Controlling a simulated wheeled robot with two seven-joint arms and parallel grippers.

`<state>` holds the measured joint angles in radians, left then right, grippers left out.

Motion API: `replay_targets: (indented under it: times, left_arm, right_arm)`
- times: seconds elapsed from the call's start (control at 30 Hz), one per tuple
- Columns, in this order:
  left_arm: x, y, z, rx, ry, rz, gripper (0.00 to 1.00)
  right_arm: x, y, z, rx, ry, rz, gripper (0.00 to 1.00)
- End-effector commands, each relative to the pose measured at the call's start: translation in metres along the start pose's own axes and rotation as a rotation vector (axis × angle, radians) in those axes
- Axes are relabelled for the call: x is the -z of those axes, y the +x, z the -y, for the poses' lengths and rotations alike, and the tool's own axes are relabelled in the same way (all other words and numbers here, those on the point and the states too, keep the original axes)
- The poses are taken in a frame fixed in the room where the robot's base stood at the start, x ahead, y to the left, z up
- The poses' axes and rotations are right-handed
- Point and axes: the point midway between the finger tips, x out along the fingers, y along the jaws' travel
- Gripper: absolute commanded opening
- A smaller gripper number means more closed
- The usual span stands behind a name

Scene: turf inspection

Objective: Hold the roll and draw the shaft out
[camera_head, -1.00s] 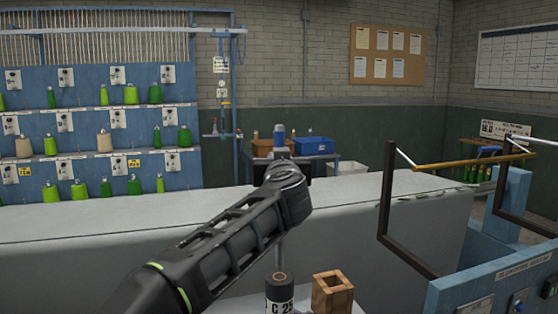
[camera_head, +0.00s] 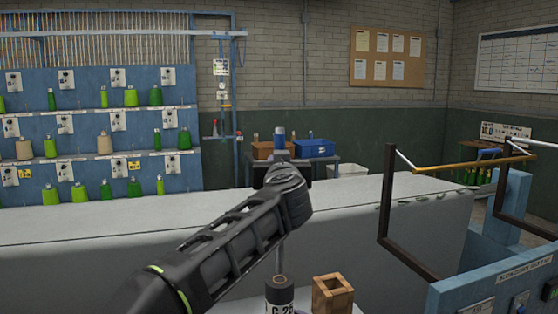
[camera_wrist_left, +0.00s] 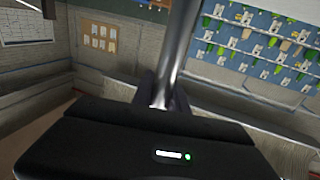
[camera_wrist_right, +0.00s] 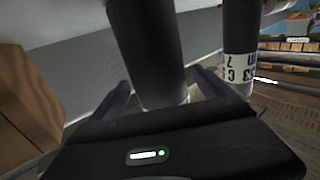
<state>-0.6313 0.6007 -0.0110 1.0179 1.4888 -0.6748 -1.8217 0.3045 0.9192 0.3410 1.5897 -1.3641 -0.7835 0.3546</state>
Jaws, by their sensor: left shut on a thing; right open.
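A dark roll (camera_head: 280,296) with a white label stands upright at the bottom of the head view. A grey metal shaft (camera_head: 282,246) rises above it toward my left arm. In the left wrist view my left gripper (camera_wrist_left: 165,97) is shut on the shiny shaft (camera_wrist_left: 180,45). In the head view my arm hides where it grips. In the right wrist view my right gripper (camera_wrist_right: 163,86) is open, with a dark cylinder (camera_wrist_right: 150,45) between or just beyond its fingers. Whether this is the same roll, and any contact, I cannot tell. Another dark cylinder with a white label (camera_wrist_right: 240,68) stands at the right.
An open wooden box (camera_head: 333,296) stands right beside the roll. A long grey block (camera_head: 120,217) runs behind. A blue machine with dark uprights (camera_head: 388,200) stands at the right. Blue shelves (camera_head: 90,112) with green bottles line the back left.

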Motion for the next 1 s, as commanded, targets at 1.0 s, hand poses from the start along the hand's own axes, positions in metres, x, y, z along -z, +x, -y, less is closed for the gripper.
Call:
replay_targets:
  times: [1.0]
  left_arm:
    - [0.002,0.0,0.0,0.0,-0.001,-0.002,0.0]
  right_arm:
    - [0.001,-0.085,0.0,0.0,0.0,0.0,0.89]
